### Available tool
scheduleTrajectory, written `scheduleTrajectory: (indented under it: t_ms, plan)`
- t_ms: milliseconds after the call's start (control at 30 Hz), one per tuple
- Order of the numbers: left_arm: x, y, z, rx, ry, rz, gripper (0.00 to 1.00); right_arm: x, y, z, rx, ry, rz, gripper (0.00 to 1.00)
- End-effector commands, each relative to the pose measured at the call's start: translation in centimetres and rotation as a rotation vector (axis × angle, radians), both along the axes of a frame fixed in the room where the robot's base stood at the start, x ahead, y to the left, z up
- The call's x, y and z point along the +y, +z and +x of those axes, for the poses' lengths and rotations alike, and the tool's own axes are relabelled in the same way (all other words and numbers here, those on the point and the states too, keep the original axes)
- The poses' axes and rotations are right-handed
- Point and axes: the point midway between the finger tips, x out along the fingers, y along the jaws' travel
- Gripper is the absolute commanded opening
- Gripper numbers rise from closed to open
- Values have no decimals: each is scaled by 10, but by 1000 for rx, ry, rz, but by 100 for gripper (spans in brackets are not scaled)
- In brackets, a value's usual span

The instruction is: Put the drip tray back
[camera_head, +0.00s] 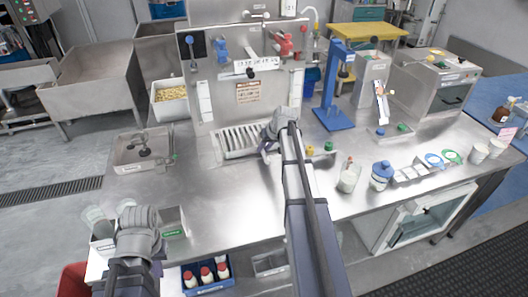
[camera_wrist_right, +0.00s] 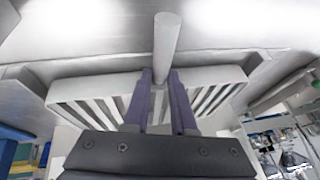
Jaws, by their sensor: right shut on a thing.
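The drip tray (camera_head: 236,139) is a pale metal tray with a slatted top, at the foot of the tall back panel. It also shows in the right wrist view (camera_wrist_right: 85,92), with its slats behind my fingers. My right gripper (camera_head: 266,146) is at the tray's right front. In the right wrist view my right gripper (camera_wrist_right: 161,80) is shut on the tray's round grey handle (camera_wrist_right: 167,45). Whether the tray is fully seated is hidden. My left gripper (camera_head: 138,222) is over the front left of the counter, away from the tray. Its fingertips are not clear.
The steel counter (camera_head: 215,205) is clear in the middle. A small metal sink box (camera_head: 142,150) stands left, and a blue stand (camera_head: 333,95) right. Small bottles (camera_head: 348,177) and a blue-lidded jar (camera_head: 381,175) stand right of my right arm.

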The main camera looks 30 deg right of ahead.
Motion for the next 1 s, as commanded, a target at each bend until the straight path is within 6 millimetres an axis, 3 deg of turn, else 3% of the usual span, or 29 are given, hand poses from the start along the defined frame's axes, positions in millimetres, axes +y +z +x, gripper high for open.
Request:
scheduleTrajectory:
  t_ms: [233, 267, 500, 1000]
  plan:
    - [0, -3, 0, 0, 0, 0, 0, 0, -3, 0, -1, 0, 0, 0]
    - [0, -2, 0, 0, 0, 0, 0, 0, -2, 0, 0, 0, 0, 26]
    - [0, -1, 0, 0, 0, 0, 0, 0, -1, 0, 0, 0, 0, 53]
    - [0, 9, 0, 0, 0, 0, 0, -1, 9, -3, 0, 0, 0, 54]
